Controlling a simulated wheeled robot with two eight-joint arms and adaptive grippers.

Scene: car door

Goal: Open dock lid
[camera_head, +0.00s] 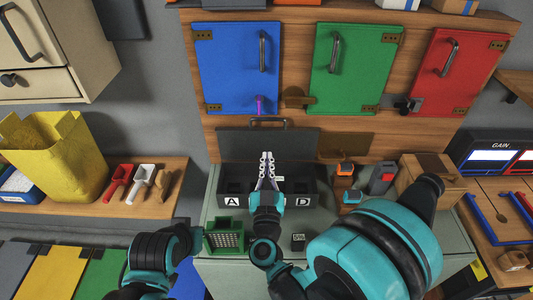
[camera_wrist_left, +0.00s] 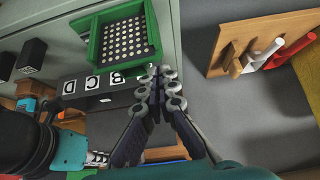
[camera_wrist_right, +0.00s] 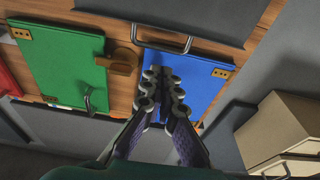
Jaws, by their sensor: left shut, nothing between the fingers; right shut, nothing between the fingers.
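The dock is a dark box (camera_head: 234,187) on the grey cabinet, with white letter labels along its front; A and D show in the head view. Its dark grey lid (camera_head: 240,143) stands upright behind it, with a bar handle (camera_head: 268,122) along the top edge. The open compartments show below it. My right gripper (camera_head: 267,157) is shut and empty in front of the lid, below the handle and apart from it. The handle also shows in the right wrist view (camera_wrist_right: 160,42). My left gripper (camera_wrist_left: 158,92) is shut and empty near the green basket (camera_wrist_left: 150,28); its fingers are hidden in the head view.
Blue (camera_head: 235,70), green (camera_head: 345,70) and red (camera_head: 455,75) doors hang on the wooden wall above the dock. The green basket (camera_head: 224,238) and a small black block (camera_head: 298,242) stand on the cabinet top. A yellow bin (camera_head: 55,160) and several scoops are at left.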

